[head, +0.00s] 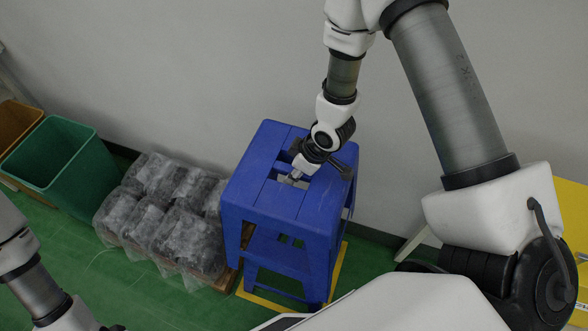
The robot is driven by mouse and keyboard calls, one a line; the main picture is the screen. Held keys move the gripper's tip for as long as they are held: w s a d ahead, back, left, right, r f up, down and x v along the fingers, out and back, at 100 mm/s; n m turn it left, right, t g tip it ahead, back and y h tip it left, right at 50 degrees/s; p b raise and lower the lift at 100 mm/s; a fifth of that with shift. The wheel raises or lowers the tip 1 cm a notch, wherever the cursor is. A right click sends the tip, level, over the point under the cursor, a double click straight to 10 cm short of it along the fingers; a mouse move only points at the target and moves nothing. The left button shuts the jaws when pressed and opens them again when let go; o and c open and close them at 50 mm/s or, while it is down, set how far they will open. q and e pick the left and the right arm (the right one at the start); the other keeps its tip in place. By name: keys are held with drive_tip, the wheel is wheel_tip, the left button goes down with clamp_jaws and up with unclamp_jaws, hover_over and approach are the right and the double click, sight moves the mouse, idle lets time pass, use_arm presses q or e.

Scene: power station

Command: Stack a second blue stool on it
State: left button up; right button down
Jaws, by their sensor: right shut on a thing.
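A blue stool (315,200) is upright near the wall, with slots in its seat. My right gripper (294,177) comes down from above and is shut on this stool at its seat slot; the fingertips are partly hidden in the slot. Below it, blue legs and a lower blue surface (262,278) show, which look like another blue stool standing on the floor. I cannot tell whether the upper stool rests fully on the lower one. My left arm enters at the lower left, and its gripper is out of the frame.
Plastic-wrapped dark goods (170,220) sit on a wooden pallet just left of the stools. A green bin (60,165) and an orange bin (15,128) stand further left. A yellow floor marking (270,306) surrounds the stools. The grey wall (190,70) is close behind.

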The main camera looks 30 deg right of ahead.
wheel_tip(320, 180, down, 33)
drive_tip(key=b, duration=2.5)
drive_tip(key=shift+w, duration=0.1)
drive_tip(key=c, duration=0.9)
unclamp_jaws()
drive_tip(key=shift+o, duration=0.2)
drive_tip(key=v, duration=1.2)
